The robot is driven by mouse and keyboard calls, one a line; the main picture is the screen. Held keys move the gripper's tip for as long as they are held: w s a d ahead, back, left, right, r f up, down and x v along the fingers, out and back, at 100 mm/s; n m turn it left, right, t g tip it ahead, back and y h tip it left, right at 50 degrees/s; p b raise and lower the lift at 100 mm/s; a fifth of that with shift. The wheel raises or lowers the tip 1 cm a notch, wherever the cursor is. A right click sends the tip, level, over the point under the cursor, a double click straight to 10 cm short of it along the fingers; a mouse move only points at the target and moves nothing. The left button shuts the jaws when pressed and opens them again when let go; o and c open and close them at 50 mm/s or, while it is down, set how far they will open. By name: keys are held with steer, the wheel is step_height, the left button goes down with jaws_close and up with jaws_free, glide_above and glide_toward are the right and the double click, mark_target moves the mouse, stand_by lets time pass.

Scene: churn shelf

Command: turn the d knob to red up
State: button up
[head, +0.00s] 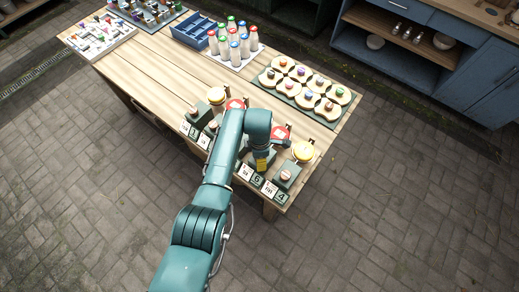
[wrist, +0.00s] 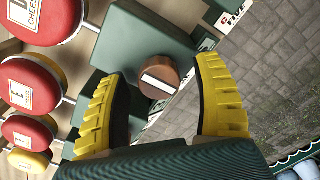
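In the wrist view a round brown knob (wrist: 160,77) with a white bar across its face stands on a dark green block (wrist: 125,42). My gripper (wrist: 160,105) is open, with one ribbed yellow finger on each side of the knob and visible gaps between. A red disc lettered like "D CHEESE" (wrist: 30,82) stands left of the block, and a thin white rod runs from it towards the block. In the head view my gripper (head: 262,164) is low over the table's front row and hides the knob.
More discs stand nearby, a red one marked E (wrist: 30,131) and a yellow one (wrist: 28,161). In the head view another knob (head: 286,175) is right of my gripper. Number cards (head: 257,179) line the table edge.

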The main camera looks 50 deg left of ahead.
steer(key=shift+r, duration=0.1)
step_height(320, 180, up, 12)
stand_by(0.5)
stand_by(0.4)
